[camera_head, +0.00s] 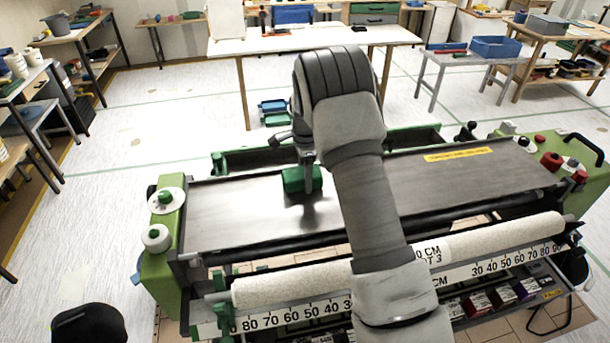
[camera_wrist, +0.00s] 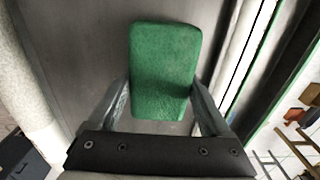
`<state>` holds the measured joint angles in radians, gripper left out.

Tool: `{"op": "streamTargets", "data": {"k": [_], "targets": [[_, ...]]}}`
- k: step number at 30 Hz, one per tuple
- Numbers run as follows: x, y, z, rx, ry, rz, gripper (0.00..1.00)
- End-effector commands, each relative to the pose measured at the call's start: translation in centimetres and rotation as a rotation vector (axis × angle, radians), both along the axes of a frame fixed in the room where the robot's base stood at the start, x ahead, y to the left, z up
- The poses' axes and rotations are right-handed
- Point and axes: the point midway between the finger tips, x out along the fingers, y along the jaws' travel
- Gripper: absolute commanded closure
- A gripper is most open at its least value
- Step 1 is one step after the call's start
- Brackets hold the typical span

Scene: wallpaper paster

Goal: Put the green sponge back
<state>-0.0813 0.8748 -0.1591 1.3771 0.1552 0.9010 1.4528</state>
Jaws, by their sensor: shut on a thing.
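The green sponge (camera_wrist: 163,62) is between the two fingers of my gripper (camera_wrist: 160,105) in the wrist view, and the fingers are shut on it. In the head view the sponge (camera_head: 296,180) hangs from my gripper (camera_head: 306,172) over the left half of the machine's grey metal bed (camera_head: 240,208). A dark shadow lies on the bed below it. Whether the sponge touches the bed is hard to tell. My arm hides the middle of the machine.
A white textured roller (camera_head: 300,285) and a centimetre scale (camera_head: 285,318) run along the machine's front. Green end housings (camera_head: 165,245) stand at both sides, with red knobs (camera_head: 551,160) on the right one. A blue box (camera_head: 273,106) sits on the floor behind. A white table (camera_head: 310,38) stands further back.

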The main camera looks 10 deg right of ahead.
Motion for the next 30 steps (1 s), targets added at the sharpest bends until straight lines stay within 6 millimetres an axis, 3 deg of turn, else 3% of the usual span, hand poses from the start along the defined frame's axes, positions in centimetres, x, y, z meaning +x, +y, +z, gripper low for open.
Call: {"op": "streamTargets", "data": {"k": [3,4,6,17,23,30], "targets": [[0.0,0.0,-0.5,0.000,0.000,0.000,0.76],[0.0,0.0,-0.4,0.000,0.000,0.000,0.13],[0.0,0.0,-0.4,0.000,0.000,0.000,0.01],[0.0,0.0,0.1,0.000,-0.001,0.000,0.00],[-0.1,0.0,3.6,0.000,-0.005,0.000,0.00],[-0.2,0.0,9.8,0.000,-0.005,0.001,0.00]]}}
